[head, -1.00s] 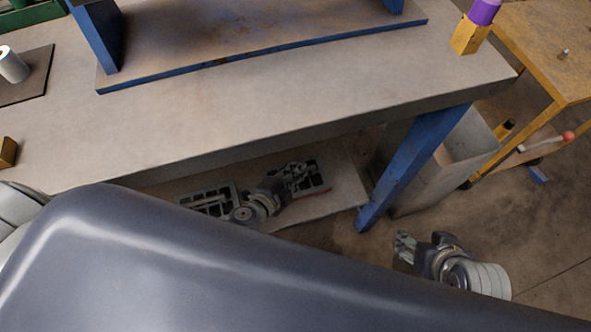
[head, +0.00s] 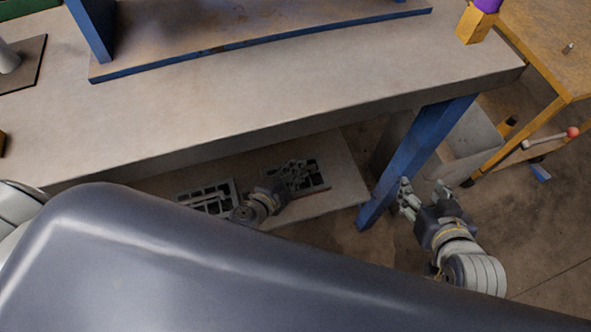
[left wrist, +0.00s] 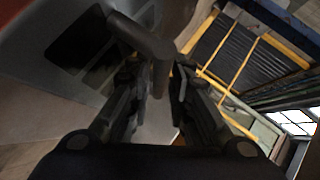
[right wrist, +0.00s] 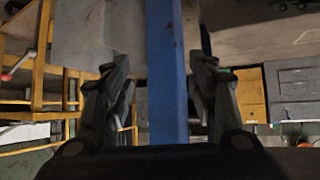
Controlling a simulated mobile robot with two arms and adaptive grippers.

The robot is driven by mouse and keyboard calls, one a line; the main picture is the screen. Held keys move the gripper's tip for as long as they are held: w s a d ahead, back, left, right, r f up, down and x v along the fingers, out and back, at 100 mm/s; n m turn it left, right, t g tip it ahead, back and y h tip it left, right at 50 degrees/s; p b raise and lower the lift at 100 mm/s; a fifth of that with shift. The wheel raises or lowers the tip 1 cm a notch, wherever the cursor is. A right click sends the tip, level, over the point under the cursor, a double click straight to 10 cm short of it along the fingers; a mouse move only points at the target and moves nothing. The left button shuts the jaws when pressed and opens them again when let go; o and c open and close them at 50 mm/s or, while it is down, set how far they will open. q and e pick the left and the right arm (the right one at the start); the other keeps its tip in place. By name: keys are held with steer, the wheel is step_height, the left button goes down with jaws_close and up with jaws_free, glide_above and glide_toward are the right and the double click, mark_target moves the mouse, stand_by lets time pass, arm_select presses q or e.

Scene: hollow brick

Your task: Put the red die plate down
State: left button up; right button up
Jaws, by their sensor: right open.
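A second grey die plate (head: 228,190) lies left on the low shelf (head: 345,190). The bench top (head: 250,100) overhangs both. The blue leg (head: 415,155) and a grey bin (head: 470,135) stand right of the shelf. A yellow cart (head: 560,60) is further right.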

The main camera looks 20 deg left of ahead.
stand_by(0.3)
arm_select(q)
steer(key=v, duration=1.2)
steer(key=w+a+r+n+y, duration=0.5)
steer(key=w+a+r+n, duration=0.1)
steer(key=r+n, duration=0.3)
steer(key=s+d+r+n+g+h, duration=0.3)
steer(key=d+r+n, duration=0.1)
steer(key=r, duration=0.1)
steer(key=shift+d+r+n, duration=0.4)
arm_select(e)
steer(key=shift+s+d+f, duration=0.15)
steer(key=shift+s+f, duration=0.15)
steer(key=shift+s, duration=0.1)
